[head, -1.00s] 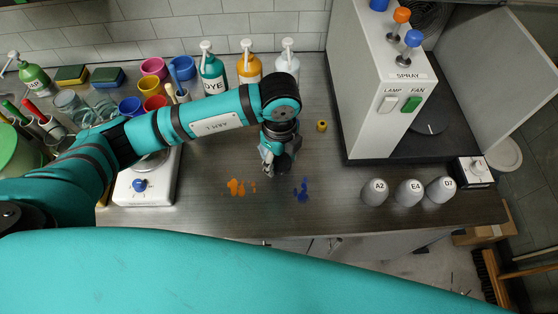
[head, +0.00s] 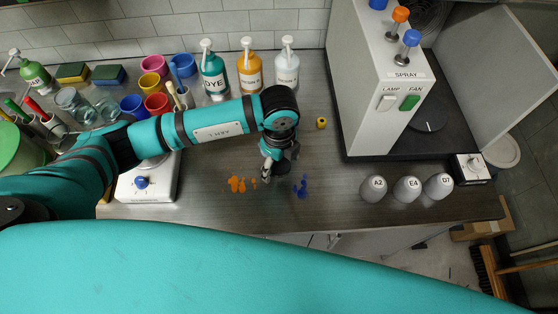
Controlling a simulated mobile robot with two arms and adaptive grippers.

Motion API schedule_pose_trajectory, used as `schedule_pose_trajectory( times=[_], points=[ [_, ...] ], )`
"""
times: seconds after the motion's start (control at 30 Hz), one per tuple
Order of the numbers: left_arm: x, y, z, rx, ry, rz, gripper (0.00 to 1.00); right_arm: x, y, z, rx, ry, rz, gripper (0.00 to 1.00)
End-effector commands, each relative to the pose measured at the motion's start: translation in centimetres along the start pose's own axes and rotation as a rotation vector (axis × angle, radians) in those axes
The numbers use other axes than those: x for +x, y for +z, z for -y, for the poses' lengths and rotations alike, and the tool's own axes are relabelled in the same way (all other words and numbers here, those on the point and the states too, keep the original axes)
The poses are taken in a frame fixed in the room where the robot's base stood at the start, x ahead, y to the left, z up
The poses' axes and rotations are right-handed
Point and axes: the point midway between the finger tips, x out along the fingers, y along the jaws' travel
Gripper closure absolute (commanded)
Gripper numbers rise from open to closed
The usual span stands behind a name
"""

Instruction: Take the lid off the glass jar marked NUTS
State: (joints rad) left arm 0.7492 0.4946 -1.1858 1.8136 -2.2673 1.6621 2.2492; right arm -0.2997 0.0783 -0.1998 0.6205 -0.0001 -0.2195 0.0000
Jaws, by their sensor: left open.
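I can make out no jar marked NUTS and no lid on one. My left gripper (head: 280,168) is open and empty over the middle of the bench, above and between the orange and blue stains and well to the right of the glass containers. My right gripper is not in view.
Coloured cups (head: 155,103) and pump bottles (head: 247,68) line the back. A white device with a blue knob (head: 143,183) stands under my arm. A spray cabinet (head: 385,125) and grey labelled pieces (head: 407,189) are at right. The bench (head: 320,165) is mostly clear in the middle.

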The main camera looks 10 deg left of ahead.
Motion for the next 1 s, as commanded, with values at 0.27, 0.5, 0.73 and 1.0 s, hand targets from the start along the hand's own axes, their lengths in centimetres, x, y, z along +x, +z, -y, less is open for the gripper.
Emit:
schedule_pose_trajectory(
  times=[0.27, 0.5, 0.73, 1.0],
  points=[
    [-2.2, 0.0, 0.1, 0.0, -0.005, 0.0, 0.24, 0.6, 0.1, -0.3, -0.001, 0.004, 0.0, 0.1],
    [-7.5, 0.0, 0.1, 0.003, -0.007, 0.001, 0.24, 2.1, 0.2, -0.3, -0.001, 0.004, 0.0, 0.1],
    [-11.2, 0.0, 0.1, 0.0, -0.002, 0.001, 0.24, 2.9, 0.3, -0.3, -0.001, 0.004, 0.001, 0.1],
    [-12.3, 0.0, 0.0, 0.0, 0.0, 0.0, 0.24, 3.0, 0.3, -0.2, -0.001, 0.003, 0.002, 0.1]
  ],
)
